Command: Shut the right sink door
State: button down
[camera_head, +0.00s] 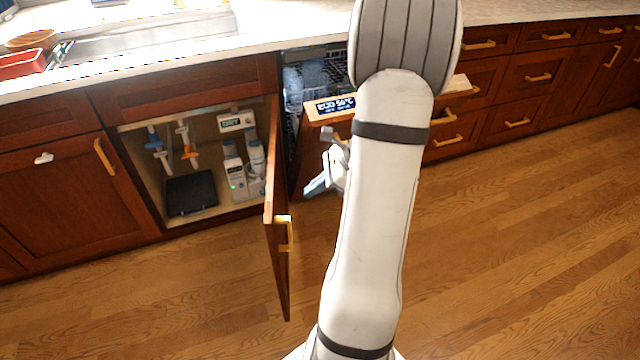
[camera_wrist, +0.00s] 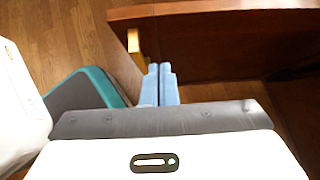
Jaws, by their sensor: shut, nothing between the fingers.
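The right sink door (camera_head: 276,215) is a dark red-brown panel with a brass handle (camera_head: 287,234). It stands wide open, swung out from the cabinet under the sink, and shows nearly edge-on in the head view. My gripper (camera_head: 316,188) is to the right of the door, partly hidden behind my arm. In the wrist view its blue fingers (camera_wrist: 159,84) are together and empty. A red-brown panel with a brass handle (camera_wrist: 133,41) lies ahead of them, and the handle is just left of the fingertips. I cannot tell whether the fingers touch the panel.
The left sink door (camera_head: 60,180) is closed. A dishwasher door (camera_head: 330,108) is partly open behind my arm. Wood floor (camera_head: 150,300) is clear in front.

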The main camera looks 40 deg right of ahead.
aim_at(274, 206)
jog(key=w+a+f, duration=0.1)
jog(key=w+a+f+b, duration=0.1)
jog(key=a, duration=0.1)
jog(key=w+a+f, duration=0.1)
jog(key=a, duration=0.1)
jog(key=shift+w+a, duration=0.15)
jog(key=shift+w, duration=0.05)
jog(key=shift+w+a, duration=0.2)
jog(key=shift+a, duration=0.15)
jog(key=shift+a, duration=0.1)
jog(key=shift+w, duration=0.1)
